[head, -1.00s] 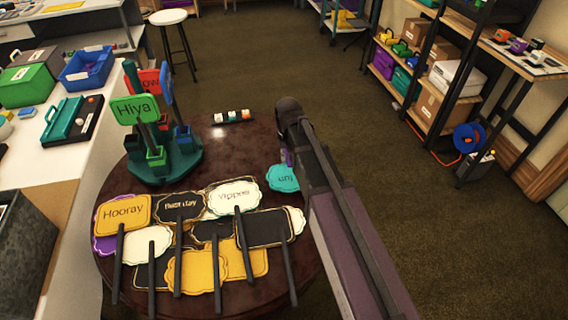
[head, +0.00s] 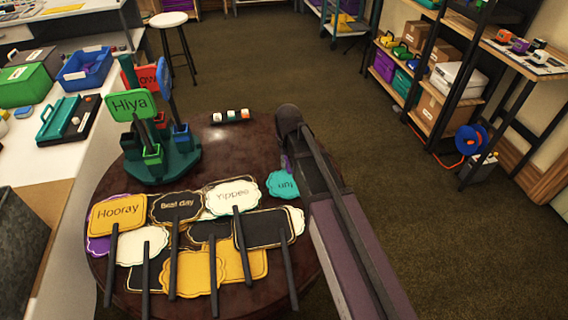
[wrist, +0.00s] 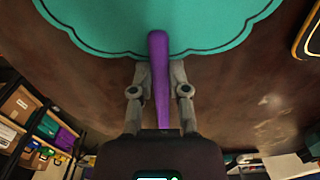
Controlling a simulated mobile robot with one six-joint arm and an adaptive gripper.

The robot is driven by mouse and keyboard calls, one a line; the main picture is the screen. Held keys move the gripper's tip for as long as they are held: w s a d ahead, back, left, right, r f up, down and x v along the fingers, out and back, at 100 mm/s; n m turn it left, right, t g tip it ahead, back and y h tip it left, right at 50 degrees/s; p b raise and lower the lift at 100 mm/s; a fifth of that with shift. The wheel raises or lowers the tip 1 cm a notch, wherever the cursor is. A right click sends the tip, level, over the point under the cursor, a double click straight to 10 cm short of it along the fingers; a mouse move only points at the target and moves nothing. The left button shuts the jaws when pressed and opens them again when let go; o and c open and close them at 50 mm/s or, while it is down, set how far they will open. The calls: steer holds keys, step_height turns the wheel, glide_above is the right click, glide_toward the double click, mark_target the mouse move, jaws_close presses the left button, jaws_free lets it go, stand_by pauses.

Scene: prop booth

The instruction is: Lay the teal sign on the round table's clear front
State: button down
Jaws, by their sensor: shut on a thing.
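The teal sign (head: 281,184) shows at the right side of the round table (head: 258,146) in the head view, partly hidden by my arm. In the wrist view its teal board (wrist: 215,22) fills the top, and its purple stick (wrist: 160,80) runs down between my fingers. My gripper (wrist: 158,92) is shut on that purple stick. I cannot tell whether the board touches the tabletop. Several signs cover the table's front, among them a yellow "Hooray" sign (head: 117,213), a black "Best day" sign (head: 175,207) and a white "Yippee" sign (head: 232,196).
A dark green holder (head: 180,163) with a green "Hiya" sign (head: 130,104) and others stands at the table's back left. A small rack (head: 230,117) lies at the back edge. Bare tabletop shows between the holder and my arm.

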mark_target(287, 164)
steer(key=shift+f, duration=0.15)
steer(key=c, duration=0.6)
jaws_free()
steer(key=shift+r, duration=0.2)
step_height(287, 164, up, 12)
steer(key=p, duration=1.2)
